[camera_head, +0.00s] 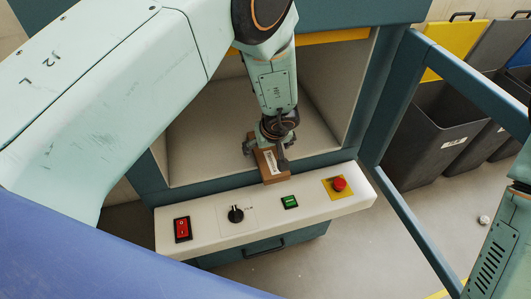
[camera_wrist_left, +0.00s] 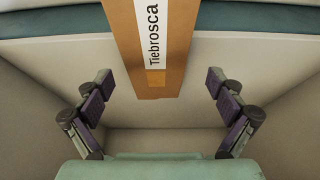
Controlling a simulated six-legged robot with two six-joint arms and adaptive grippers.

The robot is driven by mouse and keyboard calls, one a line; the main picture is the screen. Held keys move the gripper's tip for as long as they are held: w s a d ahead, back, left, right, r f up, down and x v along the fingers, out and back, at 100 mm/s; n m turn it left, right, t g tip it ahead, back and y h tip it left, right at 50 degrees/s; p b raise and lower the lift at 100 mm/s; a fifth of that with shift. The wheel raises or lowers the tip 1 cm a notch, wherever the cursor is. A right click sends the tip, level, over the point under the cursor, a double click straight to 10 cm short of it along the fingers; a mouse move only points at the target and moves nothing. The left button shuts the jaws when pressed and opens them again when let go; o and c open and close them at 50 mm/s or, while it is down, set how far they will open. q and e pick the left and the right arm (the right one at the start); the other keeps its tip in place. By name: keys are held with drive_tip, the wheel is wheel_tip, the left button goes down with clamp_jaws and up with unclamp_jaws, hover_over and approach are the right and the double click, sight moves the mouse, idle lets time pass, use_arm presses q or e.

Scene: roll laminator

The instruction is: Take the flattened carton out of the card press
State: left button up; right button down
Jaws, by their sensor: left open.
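The flattened carton (camera_head: 274,178) is a narrow brown piece with a white label. In the head view it lies at the front edge of the card press (camera_head: 205,130), its near end over the white control panel. In the left wrist view the carton (camera_wrist_left: 180,60) reads "Tiebrosca" and shows at the top middle. My left gripper (camera_head: 266,152) is open at the carton's far end, partly hiding it. In the left wrist view its fingers (camera_wrist_left: 160,84) are spread wide, one to each side, and hold nothing. My right gripper is out of view.
The white control panel (camera_head: 217,225) carries a red switch (camera_head: 182,229), a black knob (camera_head: 236,214), a green button (camera_head: 290,202) and a red mushroom button (camera_head: 339,184). A teal frame post (camera_head: 397,95) stands right of the chamber. Grey bins (camera_head: 425,140) stand at the right.

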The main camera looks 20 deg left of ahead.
use_arm(q)
drive_tip(key=shift+b+x, duration=0.3)
drive_tip(key=shift+x, duration=0.5)
drive_tip(key=shift+w+d+f, duration=0.3)
drive_tip(key=shift+d, duration=0.1)
drive_tip(key=shift+s+a+r, duration=0.1)
drive_tip(key=shift+s+a, duration=0.1)
drive_tip(key=shift+a, duration=0.15)
drive_tip(key=c, duration=0.3)
drive_tip(key=shift+d, duration=0.3)
drive_tip(key=c, duration=0.5)
drive_tip(key=shift+a, duration=0.2)
drive_tip(key=c, duration=0.5)
